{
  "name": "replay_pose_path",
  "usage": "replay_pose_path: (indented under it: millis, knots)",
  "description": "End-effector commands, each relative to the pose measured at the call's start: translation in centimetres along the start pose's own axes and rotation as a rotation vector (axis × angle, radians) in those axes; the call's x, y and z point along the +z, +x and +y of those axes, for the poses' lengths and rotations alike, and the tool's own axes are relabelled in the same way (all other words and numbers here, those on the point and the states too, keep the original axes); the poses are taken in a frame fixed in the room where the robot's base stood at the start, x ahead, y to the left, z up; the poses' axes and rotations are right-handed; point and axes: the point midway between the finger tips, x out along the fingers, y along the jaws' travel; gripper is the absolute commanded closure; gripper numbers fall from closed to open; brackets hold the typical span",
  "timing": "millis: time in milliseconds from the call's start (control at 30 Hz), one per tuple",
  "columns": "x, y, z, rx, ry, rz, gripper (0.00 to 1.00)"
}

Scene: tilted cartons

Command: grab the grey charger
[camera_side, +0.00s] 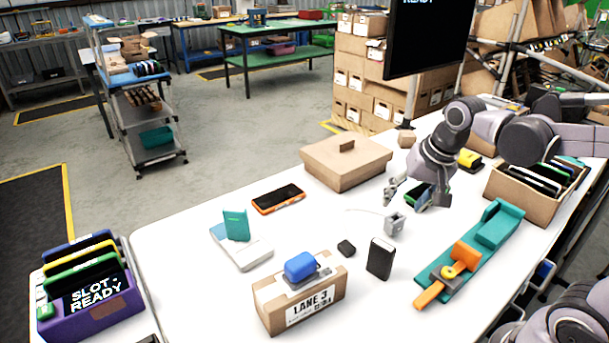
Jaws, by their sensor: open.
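The grey charger (395,224) looks like a small light-grey block on the white table, right of the middle. A thin pale cable seems to run from it to the left. My gripper (416,196) hangs above and slightly behind the charger, pointing down, with its fingers apart. It is clear of the charger. A small green and dark item (422,194) shows below and between the fingers, partly hidden; I cannot tell whether they touch it.
A teal and orange fixture (470,254) lies to the right. A lidded carton (345,162) is behind left, an open carton (531,196) behind right.

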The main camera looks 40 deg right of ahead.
Motion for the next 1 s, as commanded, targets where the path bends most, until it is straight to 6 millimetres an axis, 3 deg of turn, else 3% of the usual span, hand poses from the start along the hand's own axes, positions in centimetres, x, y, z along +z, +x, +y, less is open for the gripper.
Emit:
replay_pose_path:
  millis: [200, 433, 667, 1000]
  knots:
    - [-3.6, 1.8, 0.5, 0.139, 0.446, -0.106, 0.43]
    - [-5.8, 3.7, 1.3, 0.267, 0.782, -0.158, 0.43]
    - [-6.2, 4.8, 1.7, 0.309, 0.881, -0.168, 0.43]
    - [-5.1, 8.8, 2.5, 0.307, 0.879, -0.167, 0.43]
